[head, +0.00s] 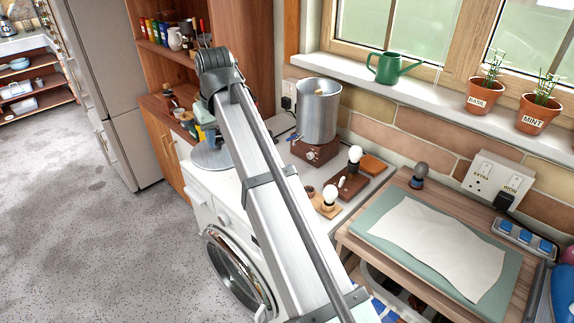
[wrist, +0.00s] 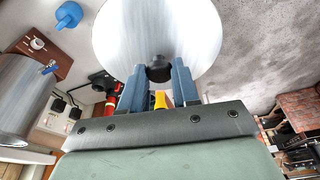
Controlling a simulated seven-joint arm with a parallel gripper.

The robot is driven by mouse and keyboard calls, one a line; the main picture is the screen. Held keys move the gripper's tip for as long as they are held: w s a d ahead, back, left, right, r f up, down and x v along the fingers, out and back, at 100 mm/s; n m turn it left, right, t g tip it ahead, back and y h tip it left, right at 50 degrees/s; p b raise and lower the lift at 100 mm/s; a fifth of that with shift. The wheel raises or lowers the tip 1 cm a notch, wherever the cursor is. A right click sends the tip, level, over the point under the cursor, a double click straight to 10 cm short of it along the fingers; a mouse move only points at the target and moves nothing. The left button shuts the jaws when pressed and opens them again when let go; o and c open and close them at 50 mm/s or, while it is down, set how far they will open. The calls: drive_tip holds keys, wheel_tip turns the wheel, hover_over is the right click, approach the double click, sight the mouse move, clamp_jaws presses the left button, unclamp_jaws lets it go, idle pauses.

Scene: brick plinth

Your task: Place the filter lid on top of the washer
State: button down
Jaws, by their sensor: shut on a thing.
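The filter lid (wrist: 150,30) is a round silver disc with a black knob (wrist: 159,70). In the wrist view my gripper (wrist: 159,82) has its blue fingers closed on the knob. In the head view the lid (head: 206,158) shows beside my arm at the washer's far left corner, level with its top; I cannot tell whether it touches. My arm hides much of my gripper there. The washer (head: 203,205) is white with a round glass door, and my arm crosses in front of it.
A silver canister (head: 318,112) stands on a brown base at the back. Small bulb stands (head: 326,200) and wooden blocks sit on the right part of the top. A wooden bench with a green mat (head: 490,290) is at the right. A wooden cabinet stands beyond the lid.

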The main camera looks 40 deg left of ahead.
drive_tip(key=w+a+f+n+g, duration=0.1)
drive_tip(key=w+a+f+n, duration=0.3)
drive_tip(key=w+a+f, duration=0.75)
drive_tip(key=shift+w+a+f, duration=0.1)
drive_tip(key=shift+w+f, duration=0.3)
drive_tip(key=shift+f, duration=0.95)
drive_tip(key=shift+w+a+f, duration=0.1)
drive_tip(key=shift+w+f, duration=0.25)
drive_tip(key=shift+f, duration=1.05)
drive_tip(key=shift+w+f, duration=0.4)
drive_tip(key=shift+f, duration=0.95)
drive_tip(key=c, duration=0.8)
unclamp_jaws()
drive_tip(key=shift+f, duration=0.15)
drive_tip(key=shift+c, duration=0.2)
drive_tip(key=v, duration=1.2)
drive_tip(key=shift+w, duration=0.1)
drive_tip(key=shift+o, duration=0.5)
